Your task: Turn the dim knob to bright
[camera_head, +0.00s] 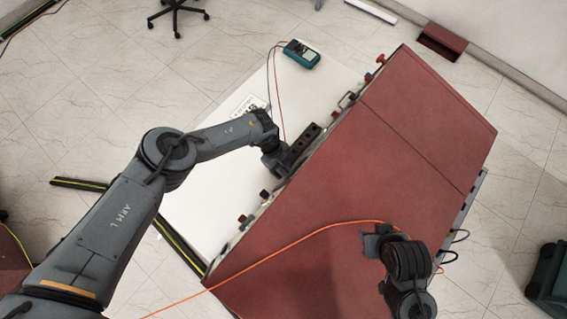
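A red cabinet (420,120) fills the right half, seen from above. Its control face looks left and shows only edge-on, with small knobs and switches along it. A red knob (381,60) sticks out near the far end, and a red-and-green pair (244,219) near the close end. I cannot tell which control is the dim knob. My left gripper (303,147) is at the middle of the control face, close to it; its fingers and any contact are unclear. My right gripper (372,243) is over the cabinet top, its fingers hard to make out.
A white table (195,205) lies left of the cabinet, with a teal multimeter (301,53) at its far end. An orange cable (300,240) crosses the cabinet top close to my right gripper. Tiled floor at the upper left is mostly clear.

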